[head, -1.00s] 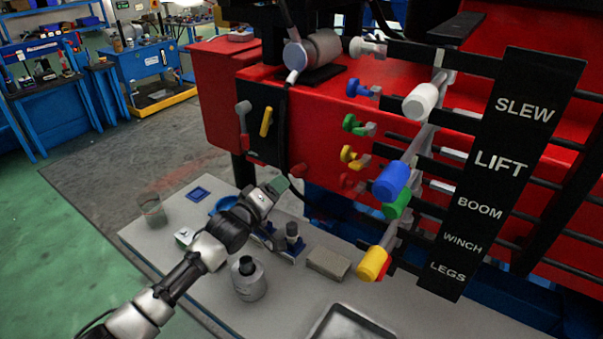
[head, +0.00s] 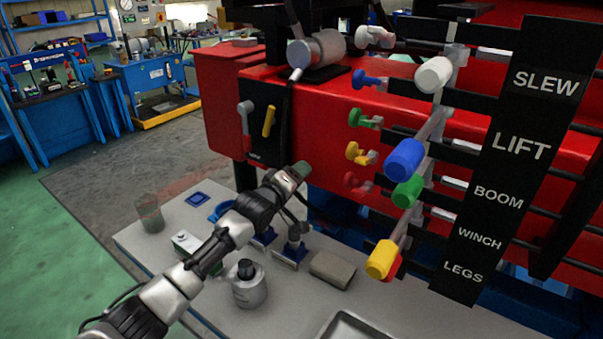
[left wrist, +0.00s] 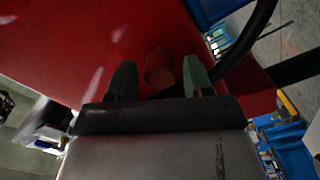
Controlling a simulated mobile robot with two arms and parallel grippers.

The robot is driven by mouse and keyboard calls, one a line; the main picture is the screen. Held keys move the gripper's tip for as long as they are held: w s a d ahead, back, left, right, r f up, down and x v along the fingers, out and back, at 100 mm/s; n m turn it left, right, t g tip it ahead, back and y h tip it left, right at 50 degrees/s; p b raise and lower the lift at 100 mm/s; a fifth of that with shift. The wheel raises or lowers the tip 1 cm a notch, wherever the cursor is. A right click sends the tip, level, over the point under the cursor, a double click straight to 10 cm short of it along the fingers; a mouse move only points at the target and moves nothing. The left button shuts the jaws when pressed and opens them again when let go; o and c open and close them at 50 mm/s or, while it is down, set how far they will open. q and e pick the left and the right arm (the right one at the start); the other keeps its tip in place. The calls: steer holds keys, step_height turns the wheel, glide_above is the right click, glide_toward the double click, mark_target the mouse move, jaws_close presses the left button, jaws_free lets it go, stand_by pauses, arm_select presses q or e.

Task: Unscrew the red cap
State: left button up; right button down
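My left gripper (head: 301,170) reaches up to the front of the red machine (head: 222,110) in the head view. In the left wrist view, its two green fingers (left wrist: 158,64) stand apart. A small round red cap (left wrist: 159,70) shows between them against the red panel, with a gap on each side. No contact with the cap shows. In the head view the gripper hides the cap. My right gripper is in neither view.
A grey table (head: 290,295) below carries a grey canister (head: 249,290), a grey block (head: 332,270) and a glass (head: 149,212). Coloured levers (head: 404,159) and a black label board (head: 505,160) stand to the right. A yellow handle (head: 269,121) is above the gripper.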

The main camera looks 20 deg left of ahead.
arm_select(q)
steer(key=c, duration=0.8)
steer(key=n+p, duration=0.2)
steer(key=n, duration=0.3)
steer(key=shift+f, duration=0.1)
